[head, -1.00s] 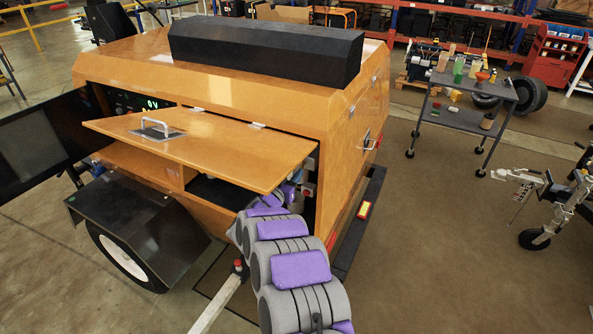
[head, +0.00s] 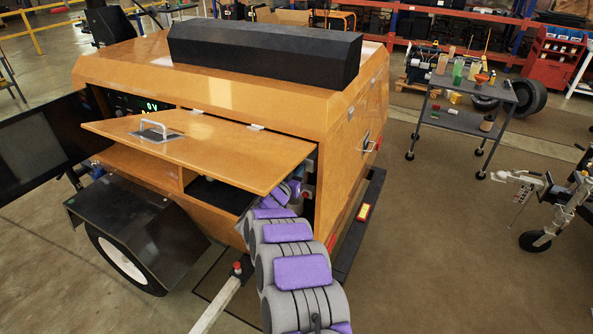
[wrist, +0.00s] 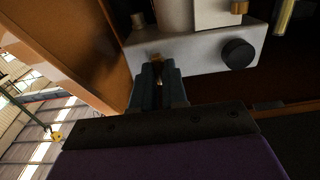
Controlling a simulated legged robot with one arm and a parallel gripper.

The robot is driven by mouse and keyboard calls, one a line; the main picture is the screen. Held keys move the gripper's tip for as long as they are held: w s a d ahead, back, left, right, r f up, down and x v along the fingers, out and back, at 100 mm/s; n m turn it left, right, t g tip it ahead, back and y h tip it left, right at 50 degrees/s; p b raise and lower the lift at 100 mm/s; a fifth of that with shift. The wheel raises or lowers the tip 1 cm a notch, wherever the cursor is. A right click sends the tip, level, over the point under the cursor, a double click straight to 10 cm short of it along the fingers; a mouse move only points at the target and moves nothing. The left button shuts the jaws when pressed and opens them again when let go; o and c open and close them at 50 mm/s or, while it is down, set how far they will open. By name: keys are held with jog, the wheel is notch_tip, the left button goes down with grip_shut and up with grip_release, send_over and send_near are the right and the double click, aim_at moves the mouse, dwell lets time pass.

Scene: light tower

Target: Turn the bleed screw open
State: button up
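In the wrist view, a small brass piece, which looks like the bleed screw (wrist: 155,58), sits at the lower edge of a pale metal block (wrist: 195,58). My gripper (wrist: 160,68) reaches up to it with its two dark fingers close together. A brass bit shows in the narrow gap between them, so they look closed around the screw; the dim light hides the exact contact. In the head view, my arm runs under the raised panel (head: 200,143) of the orange light tower housing (head: 225,85), and the gripper is hidden.
A round black knob (wrist: 238,53) is on the block's right, with brass fittings (wrist: 239,7) above. The orange panel edge is close on the left in the wrist view. In the head view, a grey cart (head: 465,121) stands right on clear floor.

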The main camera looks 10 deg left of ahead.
jog(key=shift+d, duration=0.1)
grip_shut()
jog(key=shift+m, duration=0.3)
jog(key=shift+d+f+m+b, duration=0.15)
jog(key=shift+m+b, duration=1.7)
jog(key=shift+m, duration=2.45)
jog(key=shift+a+f+m+b, duration=0.1)
jog(key=shift+m+b, duration=1.75)
jog(key=shift+m, duration=2.45)
jog(key=shift+f, duration=0.1)
jog(key=shift+o, duration=1.9)
grip_release()
jog(key=shift+o, duration=1)
